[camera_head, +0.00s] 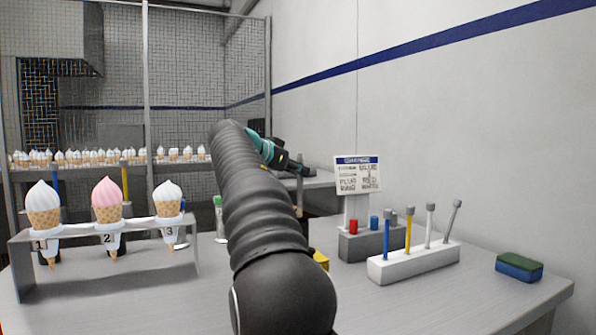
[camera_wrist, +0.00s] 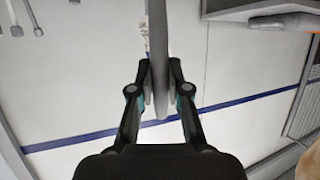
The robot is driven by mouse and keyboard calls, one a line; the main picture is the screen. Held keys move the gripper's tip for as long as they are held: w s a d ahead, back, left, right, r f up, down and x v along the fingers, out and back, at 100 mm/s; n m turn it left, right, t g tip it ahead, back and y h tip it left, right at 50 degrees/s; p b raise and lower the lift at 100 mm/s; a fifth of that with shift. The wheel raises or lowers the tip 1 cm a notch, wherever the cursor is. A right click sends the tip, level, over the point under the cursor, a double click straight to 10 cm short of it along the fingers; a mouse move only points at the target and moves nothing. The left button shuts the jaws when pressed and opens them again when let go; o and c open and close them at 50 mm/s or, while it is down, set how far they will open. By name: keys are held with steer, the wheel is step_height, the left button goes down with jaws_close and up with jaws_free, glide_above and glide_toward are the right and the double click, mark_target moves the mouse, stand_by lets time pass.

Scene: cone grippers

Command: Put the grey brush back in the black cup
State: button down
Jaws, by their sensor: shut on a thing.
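My gripper (camera_head: 285,160) is beyond my dark ribbed arm in the head view, above the table's far side. In the wrist view my gripper (camera_wrist: 159,88) is shut on a long grey piece, which appears to be the grey brush (camera_wrist: 158,50). A thin grey shaft (camera_head: 299,190) hangs below the gripper in the head view. Its lower end is unclear. I cannot make out the black cup for certain. Dark shapes low behind the cone rack, under a blue stick (camera_head: 55,185) and a yellow stick (camera_head: 125,178), may be cups. My arm hides the table's middle.
The cone rack (camera_head: 20,280) holds three ice cream cones at the left. A white block (camera_head: 410,262) with several upright sticks, a grey block (camera_head: 360,246) with a sign (camera_head: 357,174), and a green-blue sponge (camera_head: 519,267) stand at the right. The right front tabletop is clear.

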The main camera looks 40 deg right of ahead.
steer(key=shift+s+f+b, duration=0.15)
steer(key=shift+f+b, duration=0.85)
steer(key=shift+f, duration=0.1)
steer(key=c, duration=1.1)
jaws_free()
steer(key=shift+o, duration=0.2)
steer(key=shift+f, duration=0.1)
steer(key=shift+a, duration=0.1)
steer(key=v, duration=0.8)
steer(key=shift+s+r, duration=0.2)
steer(key=shift+r, duration=0.15)
steer(key=shift+s, duration=0.1)
